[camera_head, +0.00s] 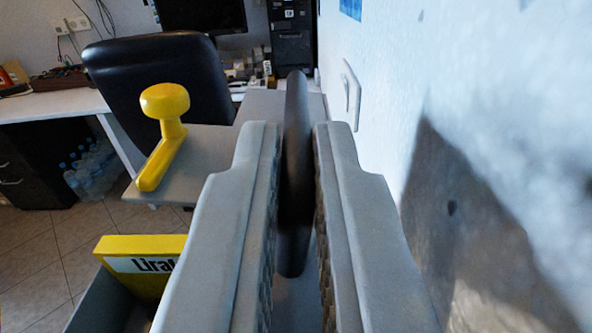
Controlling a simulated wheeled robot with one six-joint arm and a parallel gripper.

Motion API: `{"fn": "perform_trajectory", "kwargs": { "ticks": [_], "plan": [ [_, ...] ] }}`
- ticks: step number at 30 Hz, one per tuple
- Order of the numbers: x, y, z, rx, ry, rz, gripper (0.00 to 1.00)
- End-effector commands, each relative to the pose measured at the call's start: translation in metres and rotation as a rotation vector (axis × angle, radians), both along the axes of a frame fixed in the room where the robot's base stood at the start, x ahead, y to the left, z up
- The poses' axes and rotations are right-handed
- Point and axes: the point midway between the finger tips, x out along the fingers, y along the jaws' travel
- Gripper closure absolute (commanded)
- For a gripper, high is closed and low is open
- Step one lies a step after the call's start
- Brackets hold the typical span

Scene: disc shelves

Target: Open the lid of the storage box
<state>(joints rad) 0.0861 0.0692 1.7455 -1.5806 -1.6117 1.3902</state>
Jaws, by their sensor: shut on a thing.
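My gripper (296,130) is in the middle of the head view, its two grey fingers pointing away from me. It is shut on a dark, upright, rounded handle (296,90), which shows above and between the fingers. A flat grey surface (258,107), possibly the storage box lid, lies behind the handle. The fingers hide most of it, and I cannot tell whether the handle joins it or whether it is raised.
A yellow knobbed lever (165,130) rests on a grey top at left. A white wall (480,80) stands close on the right. A black chair (160,75) and desk (60,108) stand behind.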

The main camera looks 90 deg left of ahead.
Motion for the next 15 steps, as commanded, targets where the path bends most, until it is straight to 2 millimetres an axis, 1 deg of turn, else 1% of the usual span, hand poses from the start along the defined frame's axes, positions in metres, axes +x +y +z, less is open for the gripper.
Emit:
{"fn": "perform_trajectory", "kwargs": {
  "ticks": [1, 2, 3, 4, 11, 15],
  "plan": [
    [0.0002, -0.0001, -0.0009, -0.001, 0.001, 0.000, 0.85],
    [0.0002, -0.0001, -0.0009, -0.001, 0.001, 0.000, 0.79],
    [0.0001, -0.0001, -0.0008, -0.001, 0.001, 0.000, 0.71],
    [0.0001, -0.0001, -0.0008, -0.001, 0.001, 0.000, 0.69],
    [0.0002, -0.0001, -0.0005, 0.000, 0.001, 0.000, 0.69],
    [0.0003, -0.0053, -0.0004, 0.000, 0.000, -0.002, 0.69]
  ]
}}
